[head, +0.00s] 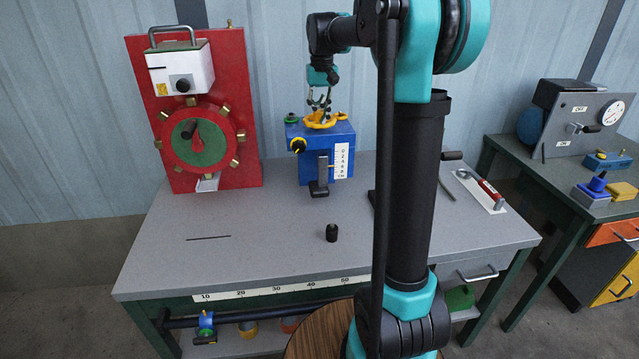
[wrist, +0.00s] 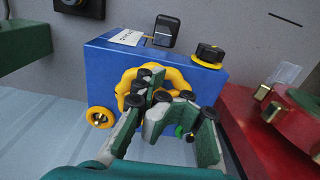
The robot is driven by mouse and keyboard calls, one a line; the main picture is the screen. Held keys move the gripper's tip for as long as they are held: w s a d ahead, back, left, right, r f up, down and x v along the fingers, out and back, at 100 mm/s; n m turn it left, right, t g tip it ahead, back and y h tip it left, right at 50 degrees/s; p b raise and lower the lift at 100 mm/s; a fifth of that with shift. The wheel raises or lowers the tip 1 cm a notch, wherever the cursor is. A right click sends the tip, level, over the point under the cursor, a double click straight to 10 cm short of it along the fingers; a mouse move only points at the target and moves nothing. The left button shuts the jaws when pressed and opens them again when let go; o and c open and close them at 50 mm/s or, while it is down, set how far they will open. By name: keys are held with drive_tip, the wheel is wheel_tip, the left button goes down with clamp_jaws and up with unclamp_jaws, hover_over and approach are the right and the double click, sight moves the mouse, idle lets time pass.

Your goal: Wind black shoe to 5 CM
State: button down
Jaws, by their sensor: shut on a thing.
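The blue box (head: 316,143) stands at the back of the grey bench, with a yellow handwheel (head: 341,116) on top. The black shoe (head: 318,190) is at the foot of a grey upright slide on the box's front, low over the bench. A white scale (head: 339,160) marked 0 to 8 CM is right of the slide; its exact reading is too small to tell. My gripper (head: 320,104) points down onto the handwheel and is shut on it. In the wrist view, the green fingers (wrist: 170,100) cover part of the yellow ring (wrist: 128,82).
A red panel (head: 250,120) with a wheel stands to the left. A small black weight (head: 331,232) is on the bench. A second table (head: 560,190) with devices is at the right. The bench's middle is mostly clear.

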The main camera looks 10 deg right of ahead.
sight(306, 119)
drive_tip(key=shift+f, duration=0.1)
idle(0.5)
drive_tip(key=shift+a, duration=0.55)
drive_tip(key=shift+w+a, duration=0.55)
drive_tip(key=shift+a, duration=0.35)
drive_tip(key=shift+w+a, duration=0.5)
drive_tip(key=shift+w, duration=0.15)
drive_tip(key=shift+w+a, duration=0.2)
drive_tip(key=shift+w, duration=0.8)
drive_tip(key=shift+f, duration=1.4)
